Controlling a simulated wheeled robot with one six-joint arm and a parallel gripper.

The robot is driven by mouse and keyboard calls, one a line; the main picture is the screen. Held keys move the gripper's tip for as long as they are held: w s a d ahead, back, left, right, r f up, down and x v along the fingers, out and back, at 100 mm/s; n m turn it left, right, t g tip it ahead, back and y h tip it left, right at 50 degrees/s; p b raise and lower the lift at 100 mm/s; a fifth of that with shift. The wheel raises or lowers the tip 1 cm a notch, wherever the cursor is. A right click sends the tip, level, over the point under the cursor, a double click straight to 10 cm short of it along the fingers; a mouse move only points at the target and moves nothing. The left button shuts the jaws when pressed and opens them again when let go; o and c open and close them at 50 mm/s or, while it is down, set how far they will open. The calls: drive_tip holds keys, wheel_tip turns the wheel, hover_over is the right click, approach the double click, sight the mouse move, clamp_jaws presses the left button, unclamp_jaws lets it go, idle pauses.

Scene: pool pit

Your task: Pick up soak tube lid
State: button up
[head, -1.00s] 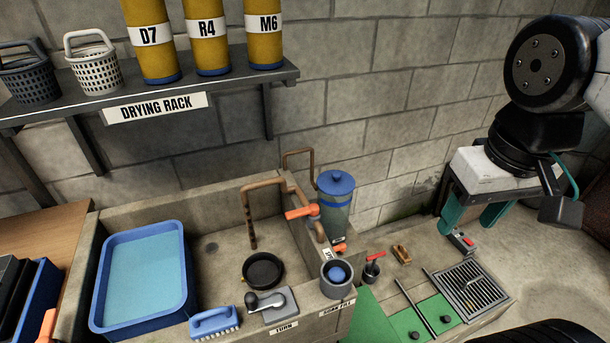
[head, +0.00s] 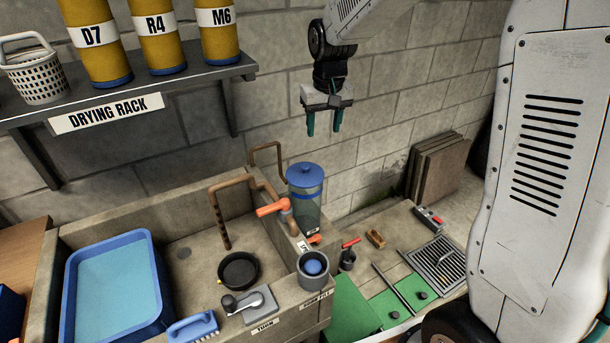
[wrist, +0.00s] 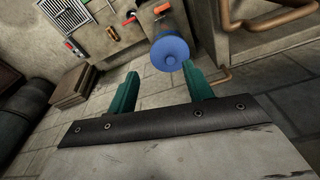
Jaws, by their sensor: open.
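The soak tube is a translucent grey-green cylinder (head: 308,213) standing upright at the right side of the sink. Its round blue lid (head: 305,173) with a small knob sits on top. The lid also shows in the wrist view (wrist: 170,52), just beyond the gripper's right finger. My gripper (head: 324,122) has two teal fingers pointing down. It hangs above the lid and a little to the right of it in the head view. The gripper is open and empty, with a clear gap between its fingers in the wrist view (wrist: 157,90).
A shelf (head: 120,90) labelled DRYING RACK holds yellow cylinders and a basket at upper left. An orange-handled tap (head: 272,207) stands just left of the tube. The sink (head: 190,255) holds a blue tray (head: 118,285) and a dark bowl. Brown panels (head: 440,165) lean on the wall.

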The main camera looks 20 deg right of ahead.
approach(305, 165)
wheel_tip(305, 165, down, 4)
drive_tip(key=shift+w+r, duration=0.1)
drive_tip(key=shift+r, duration=0.15)
drive_tip(key=f, duration=0.5)
drive_tip(key=shift+w+f, duration=0.1)
drive_tip(key=shift+w, duration=0.2)
clamp_jaws()
